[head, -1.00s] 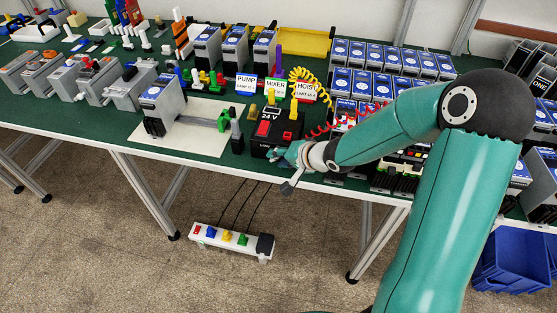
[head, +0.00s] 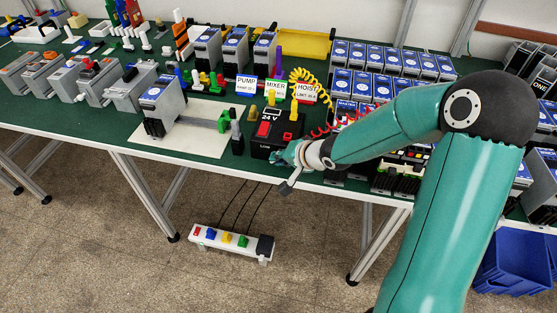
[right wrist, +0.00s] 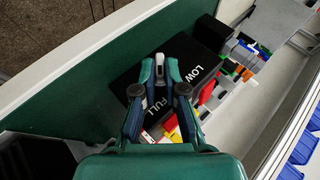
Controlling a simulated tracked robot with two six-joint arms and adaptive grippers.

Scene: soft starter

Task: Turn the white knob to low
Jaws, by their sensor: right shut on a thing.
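The black box marked 24 V (head: 262,138) stands at the front edge of the green bench, with a LOW label on its front. In the right wrist view its dark face (right wrist: 190,52) carries the words LOW and FULL. The white knob (right wrist: 160,62) shows there between my fingertips, upright in the picture; I cannot tell which label it points to. My right gripper (right wrist: 160,84) is shut on the knob, one finger on each side. In the head view the right gripper (head: 282,154) is at the box's front and hides the knob. My left gripper is not in view.
A grey device (head: 162,105) on a white sheet stands left of the box, with a green clamp (head: 224,121) beside it. Label cards and a yellow coiled cord (head: 318,79) are behind. A power strip (head: 232,241) is below the bench. Blue-faced units fill the right.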

